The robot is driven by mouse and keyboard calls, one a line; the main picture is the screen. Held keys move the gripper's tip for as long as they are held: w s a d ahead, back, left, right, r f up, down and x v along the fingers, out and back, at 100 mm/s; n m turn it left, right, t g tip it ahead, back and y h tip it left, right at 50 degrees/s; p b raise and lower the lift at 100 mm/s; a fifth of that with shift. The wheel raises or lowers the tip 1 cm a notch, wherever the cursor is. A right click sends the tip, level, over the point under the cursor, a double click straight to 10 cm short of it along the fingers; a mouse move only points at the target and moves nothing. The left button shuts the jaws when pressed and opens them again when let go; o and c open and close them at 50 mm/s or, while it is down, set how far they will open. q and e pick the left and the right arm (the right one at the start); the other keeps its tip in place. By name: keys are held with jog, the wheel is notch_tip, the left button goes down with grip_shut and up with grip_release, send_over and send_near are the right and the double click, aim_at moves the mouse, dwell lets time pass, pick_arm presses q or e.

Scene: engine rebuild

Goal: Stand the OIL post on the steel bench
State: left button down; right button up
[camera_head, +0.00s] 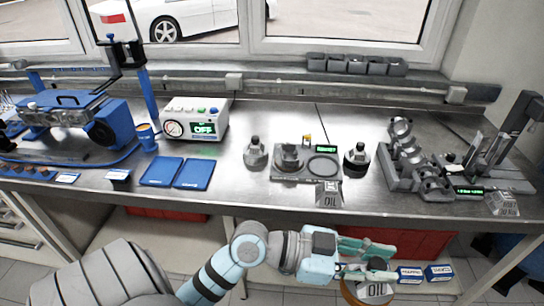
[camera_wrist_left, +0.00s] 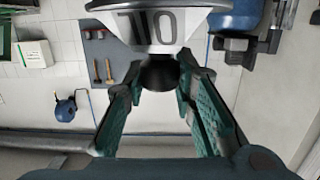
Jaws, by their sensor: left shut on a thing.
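My left gripper (camera_head: 388,262) is in front of the bench's front edge, with its green fingers pointing right. It is shut on the dark stem of an OIL post (camera_head: 375,290), whose pale sloped label face reads OIL. In the left wrist view my left gripper (camera_wrist_left: 162,82) has the stem between its fingers, and the OIL post (camera_wrist_left: 160,28) appears upside down at the top. The steel bench (camera_head: 270,188) runs across the head view. My right gripper is not in view.
Similar OIL-labelled blocks (camera_head: 328,195) stand near the front edge and at the right end (camera_head: 503,204). A grey fixture (camera_head: 305,163), a metal bracket row (camera_head: 405,155), blue mats (camera_head: 178,172) and a control box (camera_head: 195,118) occupy the bench. Bare steel shows left of centre.

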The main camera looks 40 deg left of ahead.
pick_arm(q)
jog(key=w+a+f+n+t+y+b, duration=0.3)
jog(key=w+a+n+t+y+b, duration=0.35)
jog(key=w+a, duration=0.85)
jog(key=w+a+r+n+g+y+b, duration=0.1)
jog(key=w+a+r+n+y, duration=0.1)
jog(key=a+r+n+y, duration=0.6)
jog(key=w+a+r+n+g+y+b, duration=0.15)
jog(key=a+y, duration=0.45)
jog(key=a, duration=0.6)
jog(key=shift+t, duration=0.4)
notch_tip(320, 180, down, 19)
jog(key=b, duration=0.4)
jog(key=shift+s+f+b, duration=0.1)
jog(key=shift+f+b, duration=0.1)
jog(key=shift+b, duration=0.1)
jog(key=shift+r, duration=0.1)
jog(key=c, duration=1.3)
grip_release()
